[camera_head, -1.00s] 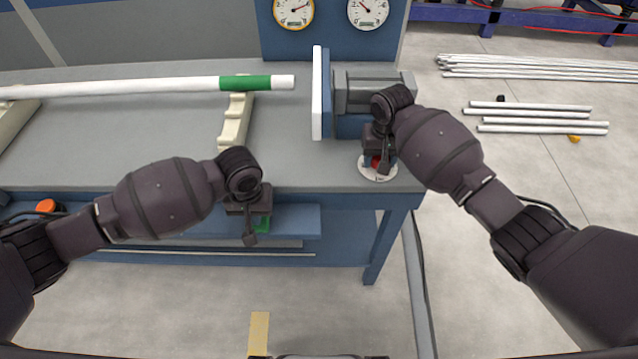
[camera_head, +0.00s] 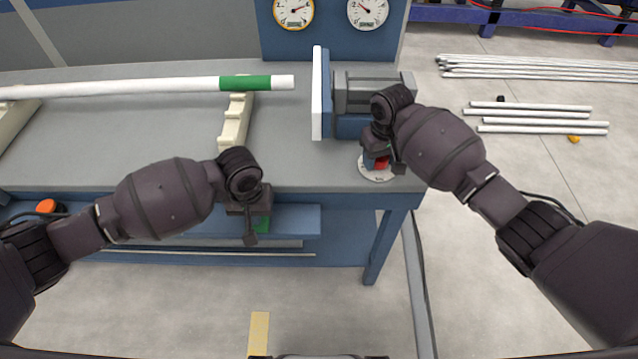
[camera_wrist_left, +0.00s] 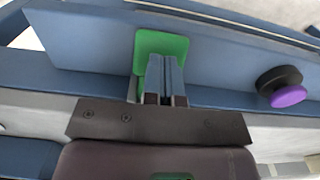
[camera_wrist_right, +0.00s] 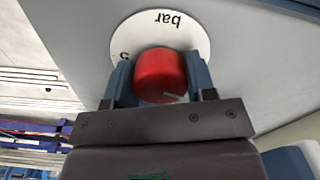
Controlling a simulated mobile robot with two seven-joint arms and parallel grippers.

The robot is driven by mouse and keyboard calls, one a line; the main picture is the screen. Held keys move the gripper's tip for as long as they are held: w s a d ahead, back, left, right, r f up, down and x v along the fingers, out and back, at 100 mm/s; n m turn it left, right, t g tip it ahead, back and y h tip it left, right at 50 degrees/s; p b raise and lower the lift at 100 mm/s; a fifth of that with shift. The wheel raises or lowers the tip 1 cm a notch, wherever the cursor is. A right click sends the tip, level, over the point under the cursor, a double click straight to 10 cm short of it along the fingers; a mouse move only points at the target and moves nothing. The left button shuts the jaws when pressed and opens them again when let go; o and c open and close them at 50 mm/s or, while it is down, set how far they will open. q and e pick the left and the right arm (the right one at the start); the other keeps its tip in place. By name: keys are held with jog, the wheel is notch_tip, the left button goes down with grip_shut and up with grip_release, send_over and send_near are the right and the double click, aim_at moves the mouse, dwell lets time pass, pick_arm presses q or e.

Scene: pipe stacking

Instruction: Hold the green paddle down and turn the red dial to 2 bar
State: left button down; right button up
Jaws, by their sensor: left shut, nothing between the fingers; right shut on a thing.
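The green paddle (camera_wrist_left: 163,47) sits at the bench's front, and a bit of it shows in the head view (camera_head: 262,224). My left gripper (camera_wrist_left: 165,80) is shut and empty, its fingertips over the paddle; whether they press it down I cannot tell. The red dial (camera_wrist_right: 160,74) stands on a round white scale plate (camera_wrist_right: 128,38) marked "bar"; it also shows in the head view (camera_head: 382,163). My right gripper (camera_wrist_right: 160,85) is shut on the dial, one finger on each side. Most scale numbers are hidden.
Two round gauges, orange-rimmed (camera_head: 293,12) and grey-rimmed (camera_head: 367,13), stand at the back. A white pipe with a green band (camera_head: 245,83) lies on cream supports (camera_head: 235,122) left of the grey clamp block (camera_head: 365,92). An orange button (camera_head: 46,206) is at far left.

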pick_arm(q)
jog(key=shift+s+f, duration=0.2)
jog(key=shift+f, duration=0.2)
pick_arm(e)
jog(key=n, duration=0.3)
pick_arm(q)
jog(key=shift+w+r, duration=0.1)
jog(key=shift+r, duration=2.15)
jog(key=shift+w, duration=0.1)
pick_arm(e)
jog(key=o, duration=0.8)
jog(key=shift+w+f, duration=0.1)
jog(key=shift+o, duration=0.2)
jog(key=shift+r, duration=3.6)
pick_arm(q)
jog(key=shift+r, duration=0.1)
